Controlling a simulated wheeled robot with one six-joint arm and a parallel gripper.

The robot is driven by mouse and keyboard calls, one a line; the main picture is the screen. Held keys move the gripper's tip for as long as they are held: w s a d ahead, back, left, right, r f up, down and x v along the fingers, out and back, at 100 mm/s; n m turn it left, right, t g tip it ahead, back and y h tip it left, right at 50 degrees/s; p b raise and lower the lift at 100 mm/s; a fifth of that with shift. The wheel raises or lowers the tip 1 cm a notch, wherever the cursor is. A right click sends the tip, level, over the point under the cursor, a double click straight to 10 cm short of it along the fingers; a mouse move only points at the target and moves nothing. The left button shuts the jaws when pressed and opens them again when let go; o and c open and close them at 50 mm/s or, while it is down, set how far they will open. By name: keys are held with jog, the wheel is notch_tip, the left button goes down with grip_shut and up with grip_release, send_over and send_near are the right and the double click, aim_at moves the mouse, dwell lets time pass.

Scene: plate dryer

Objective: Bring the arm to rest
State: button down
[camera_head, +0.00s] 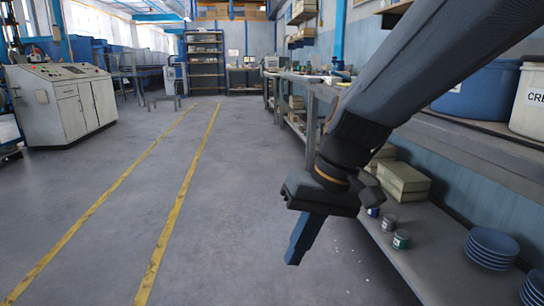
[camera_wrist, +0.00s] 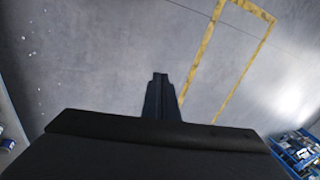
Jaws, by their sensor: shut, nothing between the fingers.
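My gripper (camera_head: 294,262) hangs from my arm in the middle right of the head view, fingers pointing down over the open floor. Its fingers are together with nothing between them. In the wrist view the shut fingers (camera_wrist: 160,76) point at the bare grey floor, with a yellow line just to their right. My gripper touches nothing that I can see.
A bench with a lower shelf (camera_head: 440,262) runs along the right, holding small cans (camera_head: 401,239), boxes (camera_head: 403,182) and stacked blue plates (camera_head: 491,248). Bins stand on top. A control console (camera_head: 62,103) is at the left. The yellow-lined floor (camera_head: 130,190) is clear.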

jog(key=s+a+f+n+h, duration=0.1)
jog(key=s+a+f+n, duration=0.15)
jog(key=s, duration=0.35)
jog(key=s+a+f+n+h, duration=0.1)
jog(key=s+a+f+h, duration=0.1)
jog(key=s+a+f, duration=0.25)
jog(key=d+r+m+p, duration=0.3)
jog(key=d+r+p, duration=0.8)
jog(key=r+p, duration=0.2)
jog(key=s+d+r+m+p, duration=0.1)
jog(key=d+r+m+p, duration=0.2)
jog(key=d+r+p, duration=0.7)
notch_tip(320, 180, up, 4)
jog(key=p, duration=0.8)
jog(key=shift+s+d+h, duration=0.15)
jog(key=shift+d+h, duration=0.25)
jog(key=shift+f, duration=0.1)
